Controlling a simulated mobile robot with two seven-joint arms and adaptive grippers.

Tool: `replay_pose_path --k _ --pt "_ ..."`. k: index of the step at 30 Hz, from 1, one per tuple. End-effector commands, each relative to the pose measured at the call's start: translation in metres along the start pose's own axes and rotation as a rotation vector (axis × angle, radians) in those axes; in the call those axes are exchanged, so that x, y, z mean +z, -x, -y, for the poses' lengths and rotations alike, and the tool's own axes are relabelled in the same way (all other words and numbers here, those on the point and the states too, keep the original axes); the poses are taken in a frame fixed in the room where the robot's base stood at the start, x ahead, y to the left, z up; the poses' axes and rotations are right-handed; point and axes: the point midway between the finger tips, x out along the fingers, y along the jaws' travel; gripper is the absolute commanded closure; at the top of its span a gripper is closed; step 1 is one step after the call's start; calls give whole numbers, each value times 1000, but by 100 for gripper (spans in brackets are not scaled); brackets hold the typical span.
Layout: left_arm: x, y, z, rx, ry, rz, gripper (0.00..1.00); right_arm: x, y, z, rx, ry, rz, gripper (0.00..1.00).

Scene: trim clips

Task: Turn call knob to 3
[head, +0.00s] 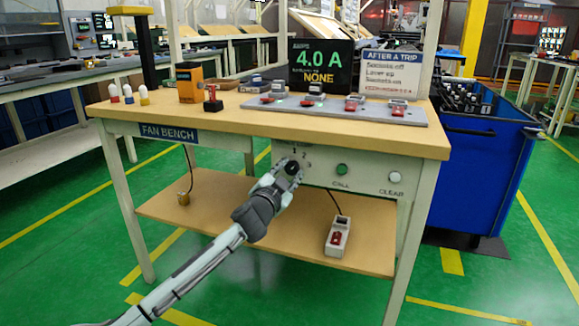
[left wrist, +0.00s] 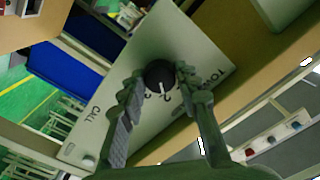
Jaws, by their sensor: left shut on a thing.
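The call knob (left wrist: 160,74) is black and round with a white pointer line, set in the pale panel (left wrist: 205,45) on the front of the bench. In the left wrist view small numbers sit around the pointer end; I cannot tell for certain which one it marks. My left gripper (left wrist: 159,79) is shut on the knob, one finger at each side. In the head view my left gripper (head: 287,171) reaches the panel and partly hides the knob and the numbers. My right gripper is not in view.
The panel also carries a green button (head: 342,169) over CALL and a white button (head: 394,177) over CLEAR. The benchtop (head: 200,118) holds a screen (head: 321,66) reading 4.0 A and NONE. A blue bin (head: 490,185) stands right. A lower shelf (head: 300,235) lies beneath.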

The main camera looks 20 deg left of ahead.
Motion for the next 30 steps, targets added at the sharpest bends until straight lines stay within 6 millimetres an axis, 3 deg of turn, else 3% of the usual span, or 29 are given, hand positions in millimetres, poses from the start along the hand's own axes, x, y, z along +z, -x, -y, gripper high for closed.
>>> replay_pose_path --k 15,30 --pt "-1 0 1 1 -459 0 97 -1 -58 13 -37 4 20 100" --pt "-1 0 0 0 -717 -1 97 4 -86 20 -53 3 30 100"
